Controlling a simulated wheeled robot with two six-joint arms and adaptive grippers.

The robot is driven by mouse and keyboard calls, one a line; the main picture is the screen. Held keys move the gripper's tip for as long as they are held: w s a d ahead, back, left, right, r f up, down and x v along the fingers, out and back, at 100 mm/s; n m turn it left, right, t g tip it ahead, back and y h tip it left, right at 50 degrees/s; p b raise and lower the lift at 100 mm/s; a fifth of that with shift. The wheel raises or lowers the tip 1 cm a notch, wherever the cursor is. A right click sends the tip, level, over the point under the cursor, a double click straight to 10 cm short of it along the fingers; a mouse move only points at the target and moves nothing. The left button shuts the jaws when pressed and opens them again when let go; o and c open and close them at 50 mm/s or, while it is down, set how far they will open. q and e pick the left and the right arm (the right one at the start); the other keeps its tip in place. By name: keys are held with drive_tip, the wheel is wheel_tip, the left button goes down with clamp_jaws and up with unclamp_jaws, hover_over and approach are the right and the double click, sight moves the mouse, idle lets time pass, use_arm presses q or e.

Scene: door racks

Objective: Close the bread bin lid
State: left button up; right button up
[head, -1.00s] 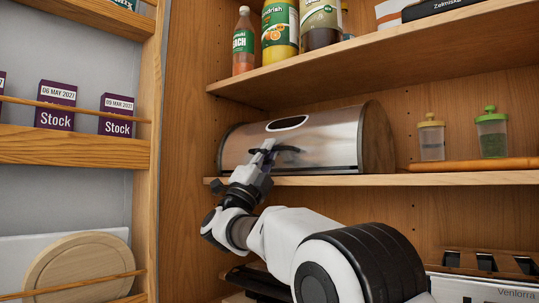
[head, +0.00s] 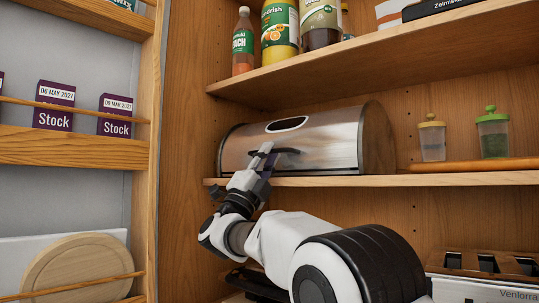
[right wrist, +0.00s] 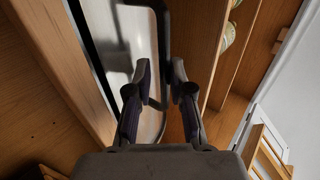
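The bread bin (head: 330,140) is a rounded metal box with wooden ends, lying on the middle shelf in the head view. Its curved metal lid covers the front, with a dark oval (head: 287,124) high on it and a dark bar handle (head: 288,151) low down. My right gripper (head: 264,153) is at the left part of the handle. My left gripper is out of view.
Bottles (head: 280,30) stand on the shelf above. Two lidded jars (head: 493,135) and a wooden board (head: 470,165) are right of the bin. The door rack (head: 75,148) at left holds purple boxes. A cabinet upright (head: 180,150) stands close left of my arm.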

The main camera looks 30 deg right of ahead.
drive_tip(key=v, duration=1.1)
drive_tip(key=shift+a+f, duration=0.1)
